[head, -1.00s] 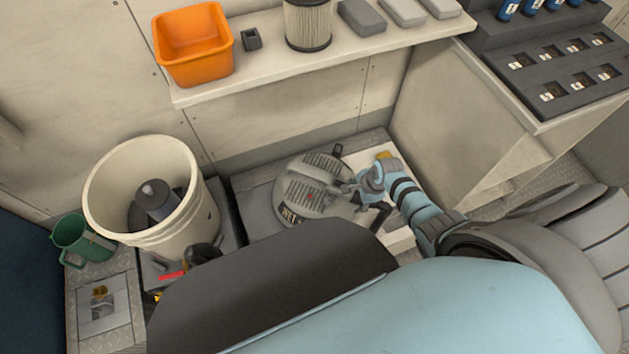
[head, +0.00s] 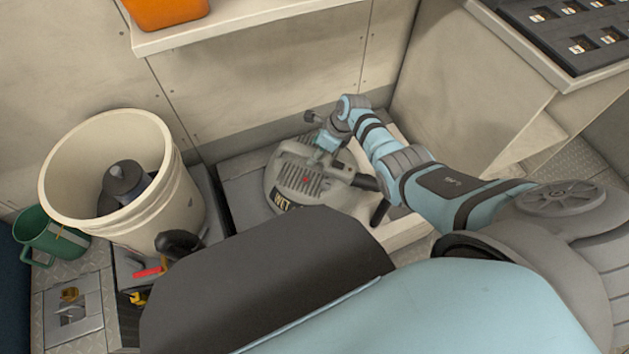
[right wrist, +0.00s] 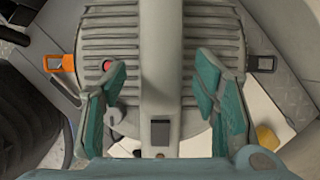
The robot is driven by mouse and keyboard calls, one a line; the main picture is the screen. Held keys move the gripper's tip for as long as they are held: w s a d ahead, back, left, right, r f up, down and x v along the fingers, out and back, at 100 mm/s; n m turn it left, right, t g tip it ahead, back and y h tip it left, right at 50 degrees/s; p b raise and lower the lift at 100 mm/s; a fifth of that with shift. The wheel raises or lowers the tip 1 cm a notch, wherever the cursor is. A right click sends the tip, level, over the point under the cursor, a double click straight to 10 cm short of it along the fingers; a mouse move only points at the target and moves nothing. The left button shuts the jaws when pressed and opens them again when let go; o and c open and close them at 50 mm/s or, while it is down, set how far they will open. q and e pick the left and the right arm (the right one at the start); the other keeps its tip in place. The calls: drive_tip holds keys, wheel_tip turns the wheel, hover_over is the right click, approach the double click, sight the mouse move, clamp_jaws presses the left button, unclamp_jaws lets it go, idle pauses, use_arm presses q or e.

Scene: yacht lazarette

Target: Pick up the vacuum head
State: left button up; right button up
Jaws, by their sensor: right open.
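The vacuum head (head: 290,178) is a grey, round, ribbed unit with a dark label, low on the floor ahead. In the right wrist view the vacuum head (right wrist: 205,20) fills the middle, with a raised grey handle (right wrist: 161,50) running down the centre, a red button and a latch on each side. My right gripper (head: 322,150) is over its top. In the right wrist view my right gripper (right wrist: 163,92) is open, one teal finger on each side of the handle, with gaps visible. My left gripper is not in view.
A cream bucket (head: 185,205) holding a dark cylinder stands left of the vacuum head. A green mug (head: 40,235) is farther left. An orange bin (head: 165,10) sits on the shelf (head: 225,30) above. A pale cabinet (head: 470,90) bounds the right side.

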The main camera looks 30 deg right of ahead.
drive_tip(key=shift+c, duration=0.6)
clamp_jaws()
drive_tip(key=shift+w, duration=0.15)
